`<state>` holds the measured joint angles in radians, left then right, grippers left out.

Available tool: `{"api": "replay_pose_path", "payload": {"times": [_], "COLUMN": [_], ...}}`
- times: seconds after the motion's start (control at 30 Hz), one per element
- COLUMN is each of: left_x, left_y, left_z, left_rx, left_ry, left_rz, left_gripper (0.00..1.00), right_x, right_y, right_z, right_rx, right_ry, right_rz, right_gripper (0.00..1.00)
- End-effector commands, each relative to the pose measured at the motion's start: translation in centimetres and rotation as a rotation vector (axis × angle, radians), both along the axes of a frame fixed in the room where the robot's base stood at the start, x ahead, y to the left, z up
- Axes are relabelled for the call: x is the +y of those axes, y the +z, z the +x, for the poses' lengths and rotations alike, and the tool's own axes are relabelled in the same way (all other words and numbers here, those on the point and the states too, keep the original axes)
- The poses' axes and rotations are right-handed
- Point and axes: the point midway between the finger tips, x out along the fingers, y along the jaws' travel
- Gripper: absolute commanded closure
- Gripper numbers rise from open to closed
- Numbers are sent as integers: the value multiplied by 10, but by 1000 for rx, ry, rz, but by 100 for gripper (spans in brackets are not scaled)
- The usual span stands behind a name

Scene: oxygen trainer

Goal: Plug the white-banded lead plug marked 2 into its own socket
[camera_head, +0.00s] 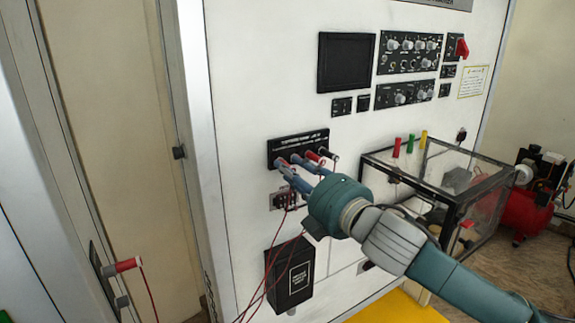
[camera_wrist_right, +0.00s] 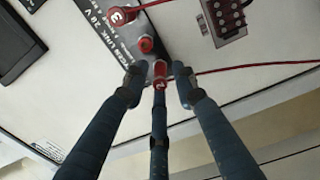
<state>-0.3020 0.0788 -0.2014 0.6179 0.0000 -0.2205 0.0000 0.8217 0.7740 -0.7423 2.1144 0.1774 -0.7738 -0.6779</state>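The red lead plug marked 2 (camera_wrist_right: 160,72) shows in the right wrist view at the tip of my middle finger, between the two outer fingertips. A red lead runs from it to the right. I cannot make out its white band or whether it sits in a socket. My right gripper (camera_wrist_right: 158,76) has its fingers around the plug, with narrow gaps beside it; I cannot tell whether they grip it. In the head view my right gripper (camera_head: 300,168) reaches to the black socket panel (camera_head: 276,151), hiding parts of it. My left gripper is not in view.
Plug 3 (camera_wrist_right: 123,15) and a red socket or plug (camera_wrist_right: 146,44) sit close above on the panel. Red leads hang past a black box (camera_head: 290,274). Another red plug (camera_head: 128,265) is at the left cabinet edge. A clear-walled case (camera_head: 385,172) stands right.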

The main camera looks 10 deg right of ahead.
Motion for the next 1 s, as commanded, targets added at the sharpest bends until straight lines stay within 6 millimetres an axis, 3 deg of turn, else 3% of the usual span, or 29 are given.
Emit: {"api": "replay_pose_path", "payload": {"times": [1.0], "left_x": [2], "left_y": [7], "left_z": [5], "left_rx": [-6], "left_ry": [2], "left_rz": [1], "left_gripper": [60], "right_x": [0], "right_y": [0], "right_z": [1], "right_rx": [1], "right_ry": [-1], "right_rz": [0], "right_gripper": [73]}}
